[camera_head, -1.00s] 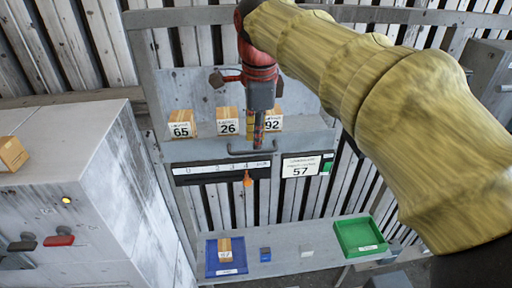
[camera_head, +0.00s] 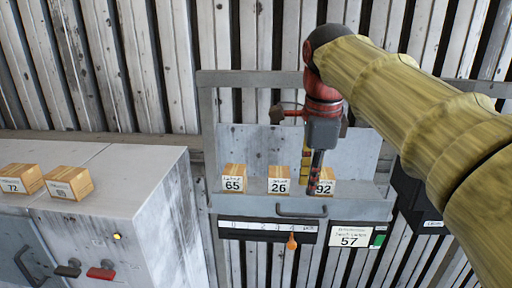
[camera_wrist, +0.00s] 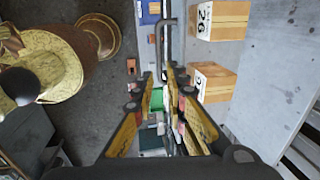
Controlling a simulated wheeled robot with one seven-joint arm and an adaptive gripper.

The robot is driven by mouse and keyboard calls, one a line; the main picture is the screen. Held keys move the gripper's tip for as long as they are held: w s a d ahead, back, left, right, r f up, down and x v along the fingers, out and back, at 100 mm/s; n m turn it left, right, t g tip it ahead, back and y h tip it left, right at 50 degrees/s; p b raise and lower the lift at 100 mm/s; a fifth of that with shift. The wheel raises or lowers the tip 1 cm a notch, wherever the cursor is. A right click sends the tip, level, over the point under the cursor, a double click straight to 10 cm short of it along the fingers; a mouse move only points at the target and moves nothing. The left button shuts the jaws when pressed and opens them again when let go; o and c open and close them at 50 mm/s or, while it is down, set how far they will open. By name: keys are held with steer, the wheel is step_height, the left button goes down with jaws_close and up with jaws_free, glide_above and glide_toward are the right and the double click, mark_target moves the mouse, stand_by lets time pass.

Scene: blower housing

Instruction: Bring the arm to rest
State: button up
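My arm, in a yellow sleeve, reaches in from the right in the head view. My gripper (camera_head: 312,180) points down in front of the shelf, just left of the box marked 92 (camera_head: 325,186), and overlaps it in the picture. In the wrist view my gripper (camera_wrist: 160,80) has its two fingers apart with nothing between them. The floor and a green tray (camera_wrist: 157,99) show through the gap. A grey bar handle (camera_head: 301,211) lies close to the fingertips; it also shows in the wrist view (camera_wrist: 166,40). I cannot tell whether they touch.
Boxes marked 65 (camera_head: 233,178) and 26 (camera_head: 279,180) stand on the shelf. Below are a scale strip with an orange pointer (camera_head: 292,242) and a 57 sign (camera_head: 349,237). A grey cabinet (camera_head: 140,185) with boxes on top and a red lever (camera_head: 101,273) stands left.

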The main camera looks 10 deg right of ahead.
steer(key=s+a+f+n+t+b, duration=0.1)
steer(key=s+f+n+b, duration=0.4)
steer(key=f+b, duration=0.5)
steer(key=s+a+f+n+t+b, duration=0.1)
steer(key=s+f+n+b, duration=0.5)
steer(key=f, duration=2)
steer(key=s+f+n+t+b, duration=0.1)
steer(key=s+f+n+b, duration=0.5)
steer(key=f+n+b, duration=0.4)
step_height(320, 180, down, 8)
steer(key=b, duration=0.6)
steer(key=shift+a+y, duration=0.3)
steer(key=shift+a, duration=0.1)
